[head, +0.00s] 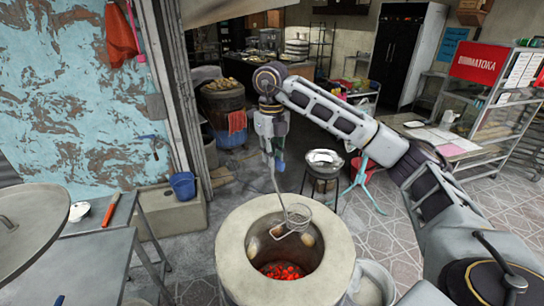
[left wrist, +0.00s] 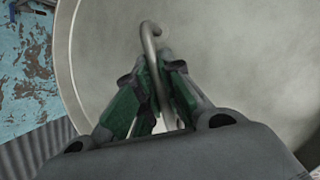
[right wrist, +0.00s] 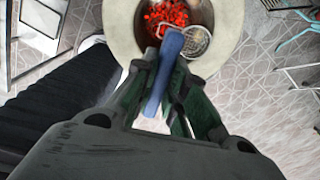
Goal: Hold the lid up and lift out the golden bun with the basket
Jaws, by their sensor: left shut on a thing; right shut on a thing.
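The round barrel oven (head: 232,262) stands open at the bottom centre of the head view. Several buns line its inner wall; the browner golden bun (head: 277,231) shows just below and left of the wire basket (head: 299,214). I cannot tell whether bun and basket touch. My right gripper (head: 272,135) is above the oven, shut on the basket's blue handle (right wrist: 168,60); the basket (right wrist: 196,42) hangs at the mouth. The grey lid (head: 25,225) is raised at the left edge, clear of the oven. My left gripper (left wrist: 162,70) is shut on the lid's hooked handle (left wrist: 150,35).
Red coals (head: 283,271) glow at the oven's bottom. A metal table (head: 85,265) stands at the left, a white bucket (head: 372,284) at the oven's right. A small round stand (head: 323,170) with a foil-like item is behind. A blue bucket (head: 183,185) sits further left.

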